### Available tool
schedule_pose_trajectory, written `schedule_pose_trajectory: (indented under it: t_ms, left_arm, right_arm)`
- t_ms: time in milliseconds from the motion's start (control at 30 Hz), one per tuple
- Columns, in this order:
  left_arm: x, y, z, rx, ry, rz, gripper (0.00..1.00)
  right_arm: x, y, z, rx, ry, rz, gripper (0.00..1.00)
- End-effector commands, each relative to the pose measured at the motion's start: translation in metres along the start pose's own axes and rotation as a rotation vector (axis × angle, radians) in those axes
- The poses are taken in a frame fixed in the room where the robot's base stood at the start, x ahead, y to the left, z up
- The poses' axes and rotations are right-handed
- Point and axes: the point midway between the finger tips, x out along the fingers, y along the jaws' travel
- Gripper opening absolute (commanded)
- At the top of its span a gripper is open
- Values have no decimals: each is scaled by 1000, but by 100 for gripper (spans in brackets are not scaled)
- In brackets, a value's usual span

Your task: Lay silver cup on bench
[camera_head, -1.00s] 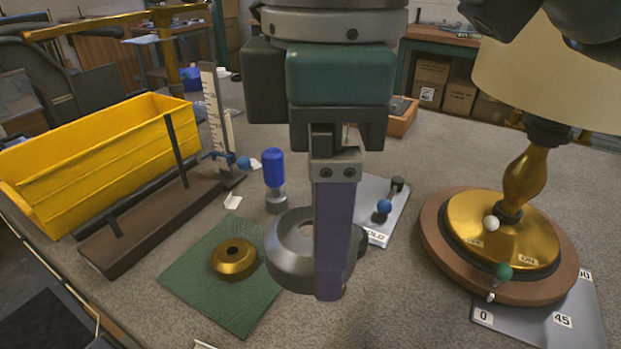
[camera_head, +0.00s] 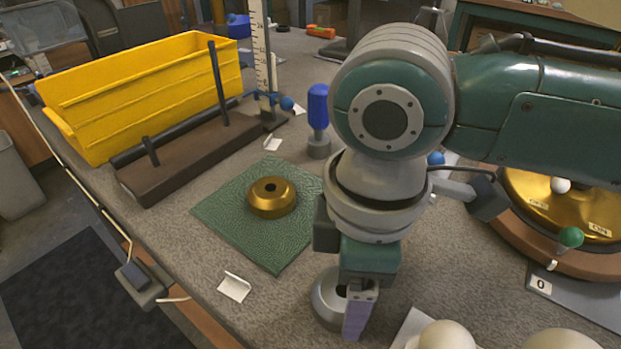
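The silver cup (camera_head: 325,299) is a grey, rounded metal piece with a dark opening. It is at the lower middle, right of the green mat's front corner, at or just above the bench (camera_head: 275,310). My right gripper (camera_head: 356,322) points down at the cup's right side. One purple finger lies against the cup and covers part of it; the other finger is hidden. The gripper appears shut on the cup. I cannot tell whether the cup's underside touches the bench. My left gripper is not in view.
A gold cup (camera_head: 271,197) sits on the green mat (camera_head: 228,213). A yellow bin (camera_head: 140,95), a brown rack (camera_head: 185,160) and a blue-handled tool (camera_head: 318,110) stand behind. A white card (camera_head: 234,287) lies left. The lamp base (camera_head: 520,215) is right.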

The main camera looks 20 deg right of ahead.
Motion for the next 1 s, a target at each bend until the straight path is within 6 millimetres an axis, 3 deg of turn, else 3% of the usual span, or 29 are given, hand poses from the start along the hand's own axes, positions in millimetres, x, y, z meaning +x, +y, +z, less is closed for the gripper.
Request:
schedule_pose_trajectory:
  t_ms: [367,400,600,867,1000]
  left_arm:
    - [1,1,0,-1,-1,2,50]
    - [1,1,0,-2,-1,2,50]
    - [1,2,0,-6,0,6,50]
    - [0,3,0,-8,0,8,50]
    - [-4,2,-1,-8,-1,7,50]
  right_arm:
    - [4,0,0,-1,1,-1,18]
    - [5,0,0,-1,1,-1,76]
    - [4,0,0,-1,1,0,99]
    - [3,0,0,-1,1,0,100]
    - [-11,0,-1,-1,3,1,100]
